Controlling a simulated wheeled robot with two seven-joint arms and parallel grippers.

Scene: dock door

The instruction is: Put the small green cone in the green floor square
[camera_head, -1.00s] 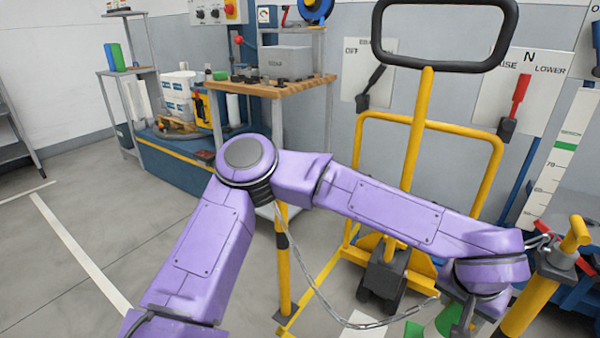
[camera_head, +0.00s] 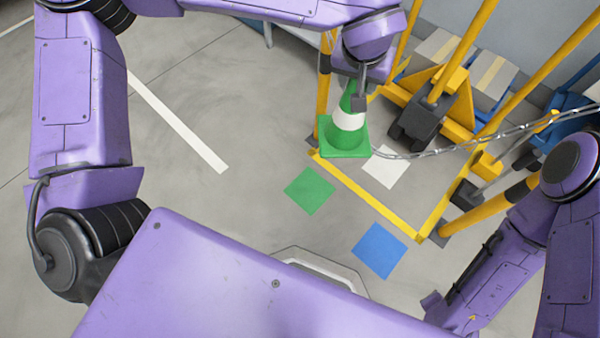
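The small green cone (camera_head: 349,121), with a white band, is upright in the upper middle of the head view. My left gripper (camera_head: 358,92) is at its top, shut on it as far as I can see; the wrist partly hides the fingers. The cone's base overlaps the near left corner of the yellow floor frame, and it seems held above the floor. The green floor square (camera_head: 310,191) lies below and left of the cone, bare. My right arm is at the right edge; its gripper is not in view.
A white square (camera_head: 386,167) lies inside the yellow frame (camera_head: 368,194), a blue square (camera_head: 379,250) outside it. A chain (camera_head: 450,150) hangs right of the cone. A yellow post (camera_head: 324,90) stands just behind it. The floor to the left is clear.

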